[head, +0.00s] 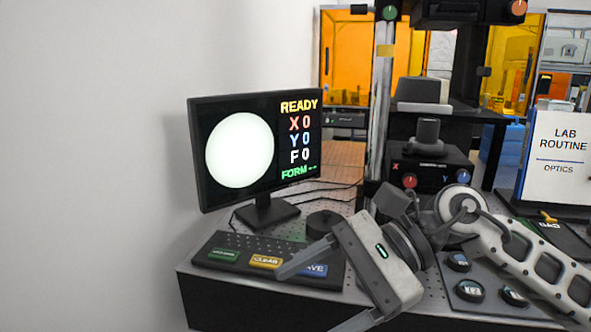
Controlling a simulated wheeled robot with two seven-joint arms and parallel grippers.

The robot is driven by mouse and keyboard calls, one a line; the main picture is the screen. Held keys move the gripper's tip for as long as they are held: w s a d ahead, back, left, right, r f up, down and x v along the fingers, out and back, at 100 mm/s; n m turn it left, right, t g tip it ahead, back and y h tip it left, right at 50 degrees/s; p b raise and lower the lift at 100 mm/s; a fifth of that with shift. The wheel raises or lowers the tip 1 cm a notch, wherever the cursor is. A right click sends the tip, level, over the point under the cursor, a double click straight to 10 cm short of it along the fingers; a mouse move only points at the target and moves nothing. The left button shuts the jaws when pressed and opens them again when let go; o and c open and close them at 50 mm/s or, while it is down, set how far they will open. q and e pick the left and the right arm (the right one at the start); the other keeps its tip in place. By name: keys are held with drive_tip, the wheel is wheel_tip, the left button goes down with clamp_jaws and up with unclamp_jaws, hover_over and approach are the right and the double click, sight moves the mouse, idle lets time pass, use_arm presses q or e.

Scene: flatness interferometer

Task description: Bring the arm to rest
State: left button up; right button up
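My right arm (540,262) comes in from the right, reaching across the front of the bench. Its gripper (305,302) points to the lower left with its two fingers spread wide and nothing between them. The upper finger overlaps the button panel (225,268) in the picture, between the yellow CLEAR key (265,262) and the partly covered blue SAVE key (315,270). I cannot tell whether it touches the panel. The lower finger is cut by the bottom edge. My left gripper is not in view.
A monitor (195,150) reads READY, X 0, Y 0, F 0. The interferometer stand (381,100) rises behind my gripper, with a black control box (430,165) with red and blue knobs. Black knobs (470,291) sit below the forearm. A LAB ROUTINE sign (558,155) stands right.

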drive_tip(key=w+d+f+n+t, duration=0.1)
drive_tip(key=w+f+n+t, duration=0.15)
drive_tip(key=n+t, duration=0.65)
drive_tip(key=w+d+f+n+t+y, duration=0.15)
drive_tip(key=f+n+t, duration=0.3)
drive_tip(key=n, duration=0.75)
drive_tip(key=w+d+f+n+t, duration=0.1)
drive_tip(key=w+f+n+t, duration=0.15)
drive_tip(key=n+t, duration=0.65)
drive_tip(key=s+d+f+m+g+h, duration=0.3)
drive_tip(key=s+f+m, duration=0.2)
drive_tip(key=f, duration=0.4)
drive_tip(key=s+d+f+m+g+h, duration=0.3)
drive_tip(key=s+f+m+h, duration=0.1)
drive_tip(key=f, duration=0.4)
drive_tip(key=s+d+f+m+g+h, duration=0.3)
drive_tip(key=s+f+m, duration=0.3)
drive_tip(key=f+m, duration=0.2)
drive_tip(key=shift+d+f+h, duration=0.2)
drive_tip(key=shift+f+h, duration=0.45)
drive_tip(key=shift+f, duration=0.15)
